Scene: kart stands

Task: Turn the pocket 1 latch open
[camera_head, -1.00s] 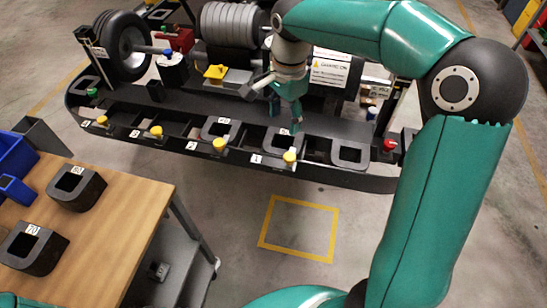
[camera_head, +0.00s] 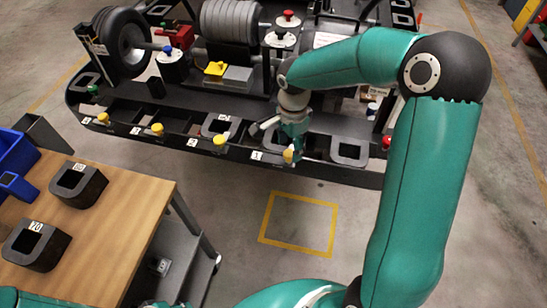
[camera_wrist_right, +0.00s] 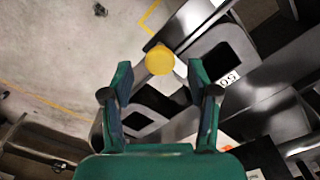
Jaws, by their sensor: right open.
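The pocket 1 latch has a yellow knob (camera_head: 290,155) at the front edge of the kart, just right of the white label 1 (camera_head: 257,156). My right gripper (camera_head: 292,146) points down at this knob and partly hides it. In the right wrist view the yellow knob (camera_wrist_right: 160,60) shows between and slightly beyond the two open fingertips (camera_wrist_right: 160,82). No contact can be made out. The right gripper is empty. My left gripper is not in view.
Several other yellow latch knobs line the kart's front edge, such as the pocket 2 knob (camera_head: 221,139). A dark pocket insert (camera_head: 349,150) sits right of the gripper. A wooden table (camera_head: 120,220) with blue bins stands at left. Floor in front is clear.

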